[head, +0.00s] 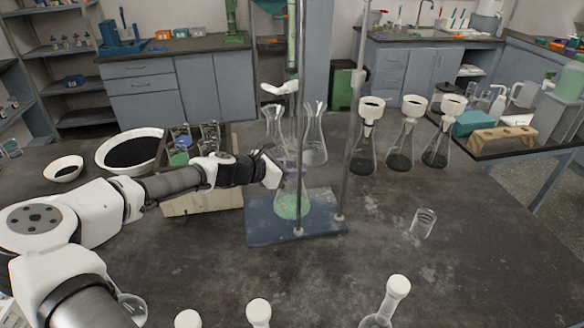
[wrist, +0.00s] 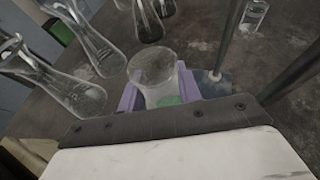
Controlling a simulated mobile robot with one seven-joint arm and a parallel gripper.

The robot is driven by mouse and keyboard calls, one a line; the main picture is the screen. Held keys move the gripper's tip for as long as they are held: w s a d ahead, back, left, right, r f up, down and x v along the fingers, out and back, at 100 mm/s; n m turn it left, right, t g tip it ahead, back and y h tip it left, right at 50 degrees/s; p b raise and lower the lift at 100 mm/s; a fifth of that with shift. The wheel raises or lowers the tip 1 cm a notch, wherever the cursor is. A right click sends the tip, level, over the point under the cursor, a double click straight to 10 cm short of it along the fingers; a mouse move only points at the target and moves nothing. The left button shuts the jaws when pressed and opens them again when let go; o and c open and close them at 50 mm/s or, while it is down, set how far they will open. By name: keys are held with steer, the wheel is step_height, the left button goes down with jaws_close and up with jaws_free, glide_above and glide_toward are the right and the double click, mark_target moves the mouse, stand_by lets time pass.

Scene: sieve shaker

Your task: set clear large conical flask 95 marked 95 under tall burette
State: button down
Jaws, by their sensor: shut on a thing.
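My gripper (head: 287,175) is shut on a clear conical flask (head: 292,203), its purple fingers either side of the upper part. The flask is upright, with green showing in its lower part, over the blue base plate (head: 262,228) of a stand with two rods. I cannot tell whether it touches the plate. In the wrist view the flask (wrist: 153,68) shows between the purple fingers (wrist: 158,88). A tall burette (head: 292,40) with green in it hangs above, held by a white clamp (head: 280,88). No marking 95 is readable.
Two clear flasks (head: 315,140) stand just behind the stand. Several flasks with funnels (head: 367,150) are to its right. A small beaker (head: 423,223) stands at right. A beige crate (head: 205,203) is left. White-capped vessels (head: 398,287) line the front. The right foreground is clear.

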steer(key=c, duration=1)
jaws_free()
steer(key=shift+f, duration=0.1)
steer(key=shift+o, duration=0.2)
steer(key=shift+r, duration=0.2)
steer(key=shift+s+a, duration=0.15)
steer(key=shift+a, duration=0.2)
steer(key=b+v, duration=0.3)
steer(key=v, duration=0.8)
steer(key=shift+s+b, duration=0.15)
steer(key=shift+b, duration=0.25)
steer(key=shift+r, duration=0.1)
